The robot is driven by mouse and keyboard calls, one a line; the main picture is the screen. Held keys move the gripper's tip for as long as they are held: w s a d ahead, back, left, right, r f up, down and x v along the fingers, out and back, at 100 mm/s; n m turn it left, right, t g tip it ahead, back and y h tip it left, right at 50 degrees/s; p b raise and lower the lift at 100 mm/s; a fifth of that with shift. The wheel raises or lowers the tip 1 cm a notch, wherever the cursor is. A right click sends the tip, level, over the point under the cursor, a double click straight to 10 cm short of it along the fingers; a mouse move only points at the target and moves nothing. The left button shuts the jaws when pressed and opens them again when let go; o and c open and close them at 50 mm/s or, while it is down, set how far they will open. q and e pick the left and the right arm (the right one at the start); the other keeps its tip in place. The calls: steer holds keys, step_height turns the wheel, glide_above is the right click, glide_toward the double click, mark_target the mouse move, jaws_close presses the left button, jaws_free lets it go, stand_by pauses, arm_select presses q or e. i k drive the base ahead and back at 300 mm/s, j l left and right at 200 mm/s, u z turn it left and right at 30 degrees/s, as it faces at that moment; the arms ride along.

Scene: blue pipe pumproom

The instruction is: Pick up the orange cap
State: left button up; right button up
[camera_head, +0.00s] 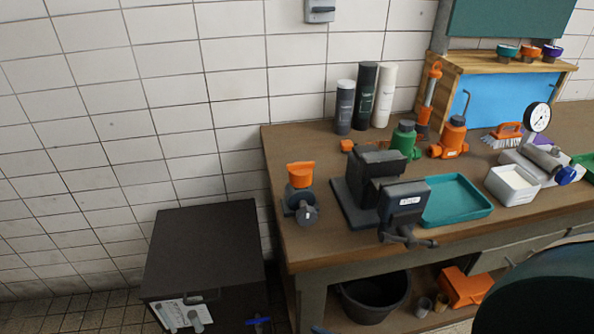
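An orange cap-like piece (301,170) sits on top of a small grey fitting (300,200) at the left end of the wooden workbench (300,248). The piece looks upright, and its underside is hidden where it meets the fitting.
A dark vise (375,180) stands just right of the fitting, with a teal tray (460,200) beyond it. Grey, black and white bottles (364,95) stand at the back wall. A dark cabinet (208,245) is left of the bench. The bench's left edge is clear.

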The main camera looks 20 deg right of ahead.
mark_target(299, 173)
steer(key=z, duration=1.05)
